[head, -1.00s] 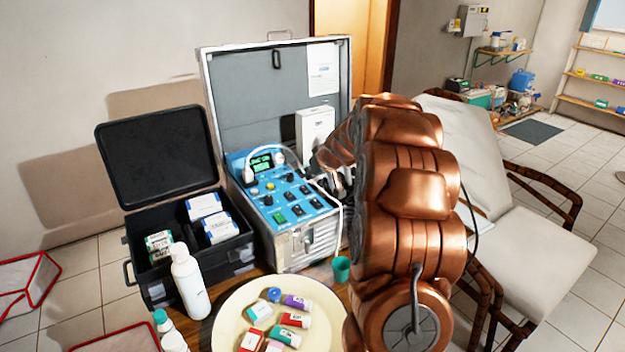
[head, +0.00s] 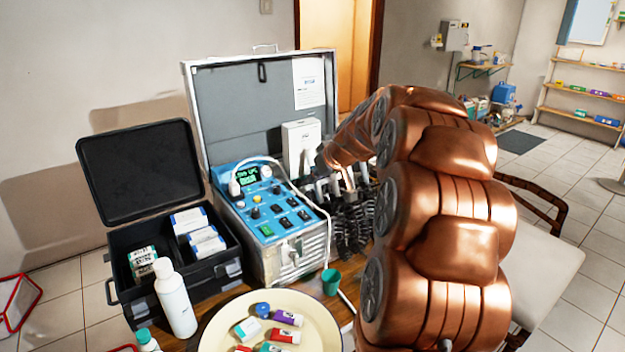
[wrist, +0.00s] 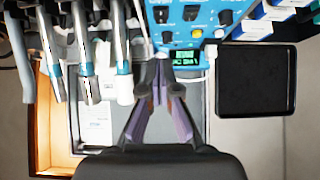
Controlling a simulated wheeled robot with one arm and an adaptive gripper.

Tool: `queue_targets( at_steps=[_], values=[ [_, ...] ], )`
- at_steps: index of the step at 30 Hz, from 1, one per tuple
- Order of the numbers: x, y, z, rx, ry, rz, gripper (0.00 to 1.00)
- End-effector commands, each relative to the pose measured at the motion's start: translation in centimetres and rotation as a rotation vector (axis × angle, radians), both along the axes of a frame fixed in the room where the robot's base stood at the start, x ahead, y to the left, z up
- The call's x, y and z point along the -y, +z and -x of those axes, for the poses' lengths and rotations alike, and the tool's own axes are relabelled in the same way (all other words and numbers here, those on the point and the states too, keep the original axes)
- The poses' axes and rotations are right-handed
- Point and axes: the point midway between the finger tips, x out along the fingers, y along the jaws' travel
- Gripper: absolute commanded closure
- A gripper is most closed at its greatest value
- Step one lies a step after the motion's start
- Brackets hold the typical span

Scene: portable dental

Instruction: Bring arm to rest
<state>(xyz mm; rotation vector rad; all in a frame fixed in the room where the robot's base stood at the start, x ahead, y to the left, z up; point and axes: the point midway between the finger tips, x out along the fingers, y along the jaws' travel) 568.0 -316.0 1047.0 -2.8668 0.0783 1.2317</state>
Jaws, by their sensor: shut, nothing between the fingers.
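My copper arm fills the right middle of the head view and reaches toward the open metal case. My gripper (wrist: 161,82) shows in the wrist view, its two fingers brought together with nothing held. It is in front of the blue control panel (wrist: 190,22) of the dental unit; contact cannot be told. In the head view the gripper is hard to make out at the arm's far end, beside the handpieces.
The dental unit (head: 266,208) stands in the open case (head: 230,110). Handpieces (wrist: 82,50) hang close to the gripper. A black box (head: 190,275), white bottle (head: 174,300), green cup (head: 331,282) and cream plate (head: 215,332) crowd the table. A reclined chair (head: 545,285) stands right.

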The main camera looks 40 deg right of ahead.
Motion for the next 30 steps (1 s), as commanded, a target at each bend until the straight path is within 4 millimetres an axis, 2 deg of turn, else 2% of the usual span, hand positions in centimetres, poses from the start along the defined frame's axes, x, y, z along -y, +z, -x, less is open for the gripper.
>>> queue_targets(
  at_steps=[17,20,23,26,30],
  values=[
    [-0.1,0.0,0.0,0.000,0.001,-0.001,1.00],
    [-1.3,0.2,0.1,-0.010,0.013,-0.009,1.00],
    [-4.5,0.2,0.6,-0.042,0.043,-0.035,1.00],
    [-9.9,-0.1,2.0,-0.112,0.090,-0.081,1.00],
    [-17.3,-0.8,5.6,-0.231,0.144,-0.131,1.00]
  ],
)
